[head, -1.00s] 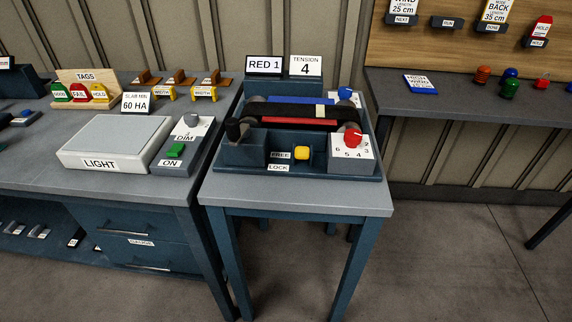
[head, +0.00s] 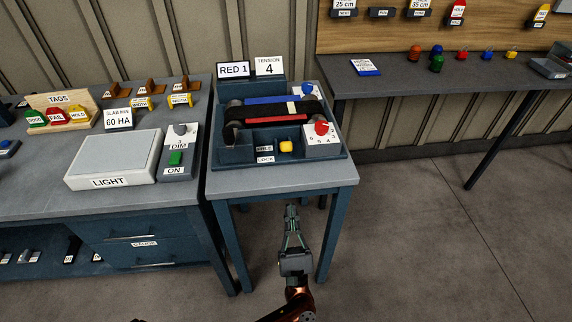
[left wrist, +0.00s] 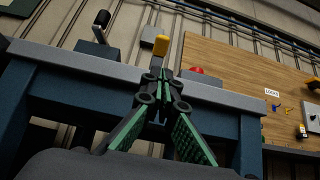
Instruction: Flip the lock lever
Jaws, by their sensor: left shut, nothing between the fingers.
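The lock lever (head: 286,146) has a yellow grip and sits at the front of the blue belt press (head: 225,155), right of the FREE (head: 264,149) and LOCK (head: 265,160) labels. Its grip looks nearer the FREE label's height. In the left wrist view the yellow lever (left wrist: 161,46) rises above the table edge, just beyond my fingertips. My left gripper (head: 291,208) is shut and empty, in front of the press table and apart from the lever. Its green-padded fingers (left wrist: 160,75) meet in the left wrist view. My right gripper is not in view.
A red dial (head: 321,127) is right of the lever, and a black crank handle (head: 232,131) is left. The press table's front edge (head: 285,187) lies between gripper and lever in the head view. A light box (head: 112,160) stands on the left bench. Floor to the right is clear.

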